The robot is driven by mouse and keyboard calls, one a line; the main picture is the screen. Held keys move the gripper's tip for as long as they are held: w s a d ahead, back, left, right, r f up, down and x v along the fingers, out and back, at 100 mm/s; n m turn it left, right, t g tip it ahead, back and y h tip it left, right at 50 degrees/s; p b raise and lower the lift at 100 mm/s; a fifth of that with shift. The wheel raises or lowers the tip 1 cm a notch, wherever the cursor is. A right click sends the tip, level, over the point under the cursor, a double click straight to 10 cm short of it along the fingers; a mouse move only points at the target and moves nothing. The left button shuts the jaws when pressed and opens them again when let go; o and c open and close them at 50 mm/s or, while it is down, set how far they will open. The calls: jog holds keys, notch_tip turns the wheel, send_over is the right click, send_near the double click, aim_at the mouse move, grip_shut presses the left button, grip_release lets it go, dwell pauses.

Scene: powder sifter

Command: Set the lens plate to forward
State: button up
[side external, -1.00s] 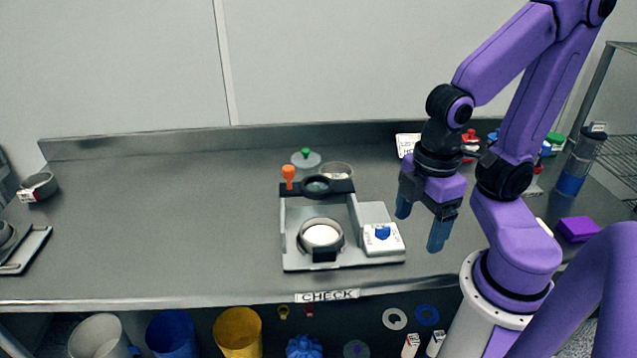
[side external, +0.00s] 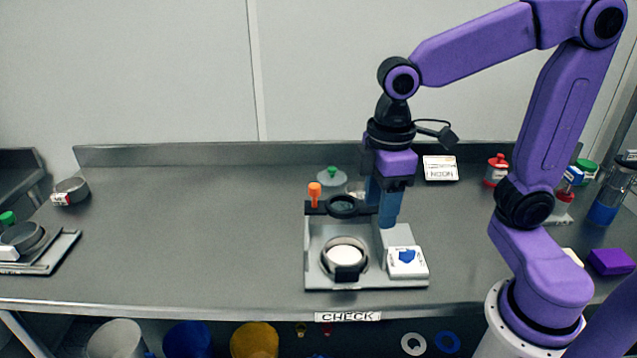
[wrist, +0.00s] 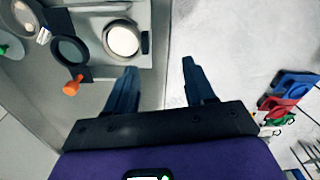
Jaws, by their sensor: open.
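The lens plate (side external: 343,207) is a dark bar with a round lens, lying across the back of a grey fixture (side external: 312,270). An orange knob (side external: 314,190) stands at its left end. In the wrist view the lens plate (wrist: 70,50) and the orange knob (wrist: 72,88) show at the left. My gripper (side external: 382,218) is open and empty, pointing down at the back right of the fixture, near the plate's right end. In the wrist view my gripper (wrist: 157,72) has its fingers apart with nothing between them. The external view cannot show whether it touches the plate.
A round dish with a bright white disc (side external: 346,255) sits in the fixture, with a blue-knobbed white box (side external: 407,262) to its right. A green-topped grey piece (side external: 332,177) is behind. Bottles and a purple block (side external: 610,262) stand at right. The table's left middle is clear.

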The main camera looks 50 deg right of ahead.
jog(key=w+d+r+m, duration=0.1)
jog(key=w+r, duration=0.4)
jog(key=w, duration=0.7)
jog(key=m, duration=0.1)
send_near(316, 186)
notch_tip(316, 186, down, 9)
jog(key=shift+w+r, duration=0.1)
